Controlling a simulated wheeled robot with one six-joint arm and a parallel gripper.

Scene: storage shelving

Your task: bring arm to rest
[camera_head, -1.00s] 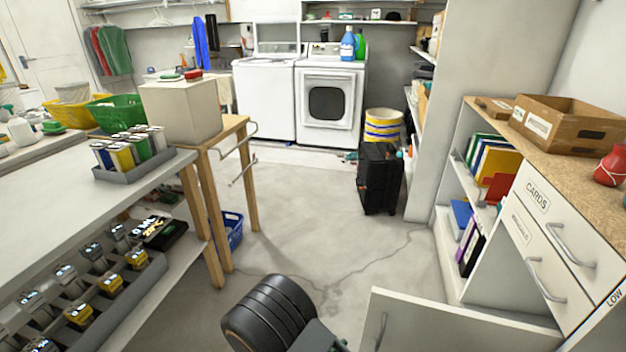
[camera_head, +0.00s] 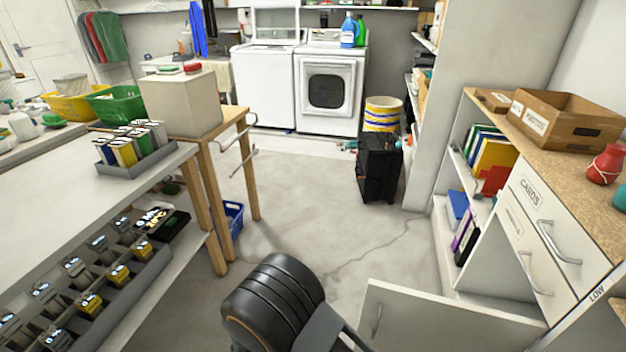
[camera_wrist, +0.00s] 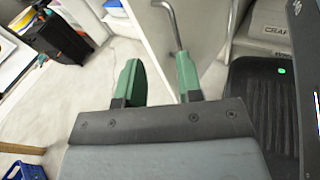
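My arm (camera_head: 280,308) shows at the bottom middle of the head view as a thick black ribbed link with a grey link beside it. My gripper (camera_wrist: 158,76) shows in the wrist view. Its two green fingers stand apart with nothing held between them. A bent metal handle (camera_wrist: 172,16) lies just beyond the right fingertip, on a pale panel (camera_wrist: 152,42). I cannot tell whether the finger touches it. The fingers are not discernible in the head view.
An open white cabinet door (camera_head: 450,318) with a handle stands close right of my arm. A white workbench (camera_head: 60,190) with bins below runs along the left. A black wheeled case (camera_head: 378,168) stands ahead, a blue basket (camera_head: 231,220) under the wooden table.

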